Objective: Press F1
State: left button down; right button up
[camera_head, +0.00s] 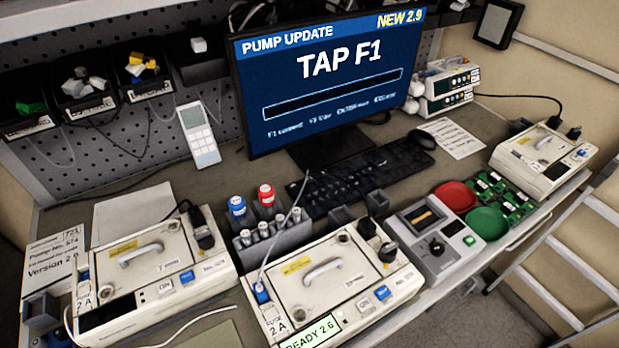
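The monitor (325,85) stands at the back of the bench. Its blue screen reads "PUMP UPDATE", "NEW 2.9" and "TAP F1", above an empty bar and a line of small text. The black keyboard (350,182) lies in front of the monitor, angled up to the right. Single keys, F1 among them, are too small to tell apart. The near pump and small grey holders partly hide the keyboard's front edge. Neither of my grippers shows in the head view.
A pump (330,282) labelled "READY 2.6" stands in front of the keyboard, with a cable rising from it. Another pump (150,270) is at left. A rack with blue and red-capped bottles (267,196) stands left of the keyboard. A mouse (421,139) lies at its right end.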

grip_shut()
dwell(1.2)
